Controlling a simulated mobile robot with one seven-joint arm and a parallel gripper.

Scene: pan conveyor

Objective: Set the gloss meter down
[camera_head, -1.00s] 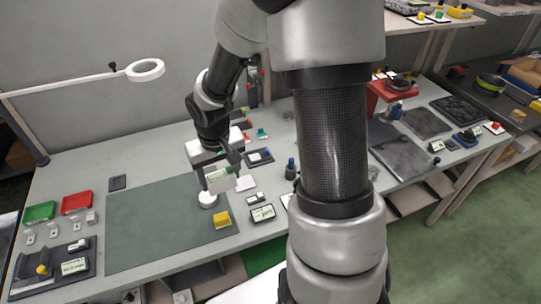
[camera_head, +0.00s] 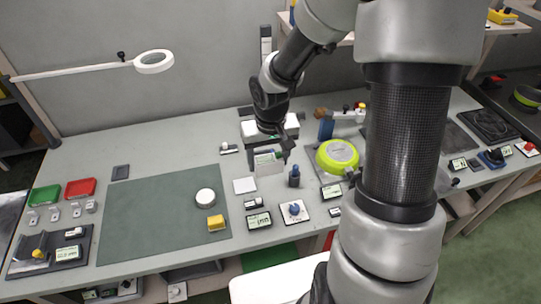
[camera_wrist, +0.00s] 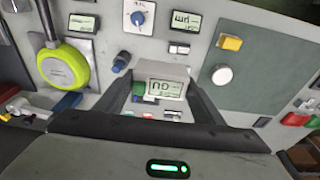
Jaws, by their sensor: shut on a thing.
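The gloss meter (camera_head: 268,164) is a pale box with a display and a green patch. My gripper (camera_head: 270,152) is shut on it over the bench, right of the green mat and left of the dark blue bottle. In the wrist view the gloss meter (camera_wrist: 162,72) sits between the two fingers, its display facing the camera. Its underside is hidden, so I cannot tell whether it touches the bench.
A white square tile (camera_head: 245,185) lies just left of the meter. Small display units (camera_head: 259,220) lie in front. The green mat (camera_head: 150,215) is mostly bare.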

